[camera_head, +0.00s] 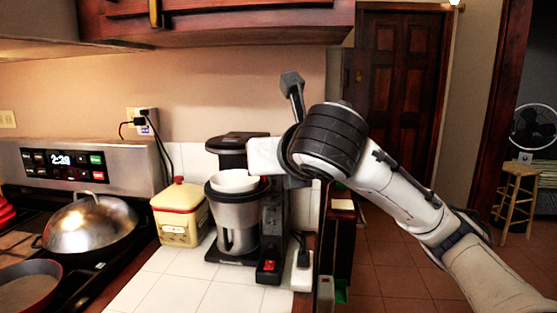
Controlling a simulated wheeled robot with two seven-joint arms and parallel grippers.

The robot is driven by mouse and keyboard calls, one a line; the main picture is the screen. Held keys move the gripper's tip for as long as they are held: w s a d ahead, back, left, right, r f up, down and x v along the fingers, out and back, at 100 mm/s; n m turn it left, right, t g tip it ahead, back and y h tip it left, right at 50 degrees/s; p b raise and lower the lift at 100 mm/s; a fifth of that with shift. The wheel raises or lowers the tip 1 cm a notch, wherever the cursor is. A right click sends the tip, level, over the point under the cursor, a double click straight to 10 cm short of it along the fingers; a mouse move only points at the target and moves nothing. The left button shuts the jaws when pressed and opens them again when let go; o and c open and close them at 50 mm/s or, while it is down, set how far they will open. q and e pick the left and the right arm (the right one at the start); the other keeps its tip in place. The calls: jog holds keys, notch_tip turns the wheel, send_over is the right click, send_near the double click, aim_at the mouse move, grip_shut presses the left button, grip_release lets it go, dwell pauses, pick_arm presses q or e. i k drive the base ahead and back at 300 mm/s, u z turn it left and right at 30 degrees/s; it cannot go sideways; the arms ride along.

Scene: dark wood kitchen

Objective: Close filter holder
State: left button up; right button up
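The coffee maker (271,218) stands on the white tiled counter, with a dark top (238,140) at the back. Its filter holder shows as a white, round, open basket (235,181) above the silver carafe (238,218). The basket's inside is partly visible from above, so it appears swung out from under the top. My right arm comes in from the right, and its white hand (265,156) is beside the basket's upper right, at the level of the coffee maker's top. Its fingertips cannot be made out, nor can any contact with the holder. My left gripper is not in view.
The stove with a domed wok lid (90,228) and a red pan (27,286) is further left. A cabinet (215,22) hangs above. The front counter tiles (165,292) are clear.

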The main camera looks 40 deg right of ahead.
aim_at(238, 214)
jog(key=k, duration=1)
